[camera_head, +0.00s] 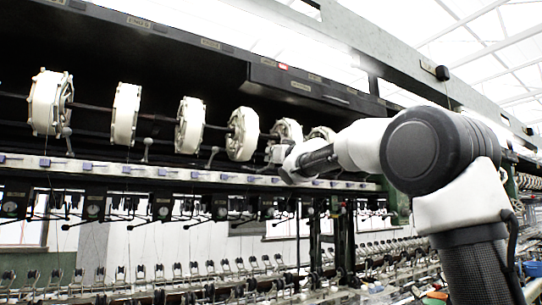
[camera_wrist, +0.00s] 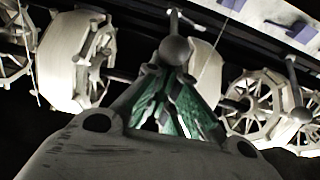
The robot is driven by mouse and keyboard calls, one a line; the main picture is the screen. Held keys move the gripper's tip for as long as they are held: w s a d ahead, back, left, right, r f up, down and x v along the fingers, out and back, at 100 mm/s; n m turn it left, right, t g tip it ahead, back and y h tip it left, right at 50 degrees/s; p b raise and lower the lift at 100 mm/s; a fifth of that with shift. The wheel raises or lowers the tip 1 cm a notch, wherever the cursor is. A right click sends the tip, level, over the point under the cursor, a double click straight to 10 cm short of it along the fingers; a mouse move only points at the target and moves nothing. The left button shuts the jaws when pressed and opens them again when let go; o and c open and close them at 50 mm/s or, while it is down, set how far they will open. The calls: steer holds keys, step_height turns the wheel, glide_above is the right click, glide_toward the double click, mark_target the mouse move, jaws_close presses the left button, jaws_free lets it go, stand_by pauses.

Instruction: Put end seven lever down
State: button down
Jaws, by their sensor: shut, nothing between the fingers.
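In the wrist view a pale lever with a round ball knob (camera_wrist: 175,50) is right at the tips of my gripper (camera_wrist: 171,73). The knob overlaps the fingertips, and I cannot tell whether they touch. Its rod runs toward the top of the picture. My gripper is shut and empty, with green inner pads showing. In the head view my gripper (camera_head: 283,165) is at the rail in front of the reels, right of centre; it hides the lever there. No number can be read to confirm that this is end seven.
Another ball-knobbed lever (camera_wrist: 301,115) stands to the right in the wrist view. White reels (camera_head: 190,125) line the dark shaft behind the rail (camera_head: 120,168), with more levers (camera_head: 147,143) between them. A dark overhead beam (camera_head: 310,88) runs above. Thin threads hang below.

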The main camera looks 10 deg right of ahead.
steer(key=shift+f, duration=0.5)
steer(key=shift+r, duration=0.7)
steer(key=shift+s+d, duration=0.1)
steer(key=shift+s, duration=0.15)
steer(key=v, duration=1.5)
steer(key=shift+s, duration=0.35)
